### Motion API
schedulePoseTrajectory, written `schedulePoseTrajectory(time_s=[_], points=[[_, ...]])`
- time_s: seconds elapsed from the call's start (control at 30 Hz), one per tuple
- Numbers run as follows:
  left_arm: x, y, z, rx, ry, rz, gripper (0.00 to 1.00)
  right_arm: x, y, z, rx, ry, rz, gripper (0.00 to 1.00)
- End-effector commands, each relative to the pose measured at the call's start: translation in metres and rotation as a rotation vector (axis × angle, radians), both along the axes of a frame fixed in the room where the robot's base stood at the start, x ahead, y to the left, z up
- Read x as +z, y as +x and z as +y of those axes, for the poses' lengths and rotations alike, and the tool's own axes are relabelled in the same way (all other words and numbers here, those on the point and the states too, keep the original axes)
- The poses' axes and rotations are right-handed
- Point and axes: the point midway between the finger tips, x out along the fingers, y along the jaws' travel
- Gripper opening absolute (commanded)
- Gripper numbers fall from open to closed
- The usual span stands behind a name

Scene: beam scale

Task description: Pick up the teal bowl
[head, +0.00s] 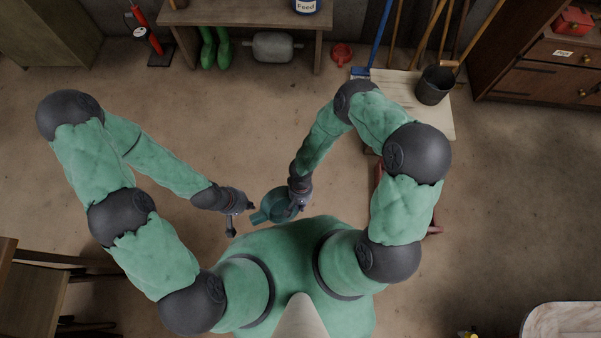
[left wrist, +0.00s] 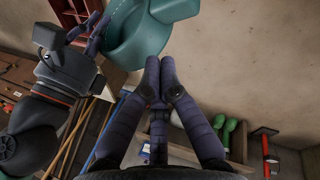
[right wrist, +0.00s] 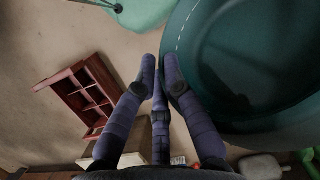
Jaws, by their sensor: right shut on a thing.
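The teal bowl (head: 270,208) is held off the floor in front of my body, tilted. It shows at the top of the left wrist view (left wrist: 135,45) and fills the right side of the right wrist view (right wrist: 255,70). My right gripper (head: 297,205) is shut on the bowl's wall at its right side. Its fingers (right wrist: 160,65) lie along the bowl's edge. Part of the bowl is hidden by the right gripper.
A wooden bench (head: 245,17) with green boots (head: 215,47) stands at the back. A dark bucket (head: 434,85) and long tools stand at back right. A red shelved box (right wrist: 82,98) lies under my right arm.

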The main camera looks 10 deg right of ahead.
Motion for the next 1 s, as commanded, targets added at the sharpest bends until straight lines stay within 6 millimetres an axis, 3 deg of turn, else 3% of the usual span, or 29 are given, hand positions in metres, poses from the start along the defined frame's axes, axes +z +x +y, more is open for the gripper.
schedulePoseTrajectory(time_s=[0.37,0.63,0.87,1.0], points=[[0.025,0.000,0.000,0.000,0.000,0.000,0.00,0.002,0.000,0.000,-0.002,0.034,0.103,0.00],[0.032,0.000,0.000,0.000,0.000,0.000,0.00,0.001,0.000,0.000,-0.004,0.067,0.211,0.00],[0.020,0.000,0.000,0.000,0.000,0.000,0.00,-0.003,0.001,0.000,-0.003,0.109,0.330,0.00],[-0.003,0.000,0.000,0.000,0.000,0.001,0.00,-0.007,0.001,0.000,-0.002,0.146,0.441,0.00]])
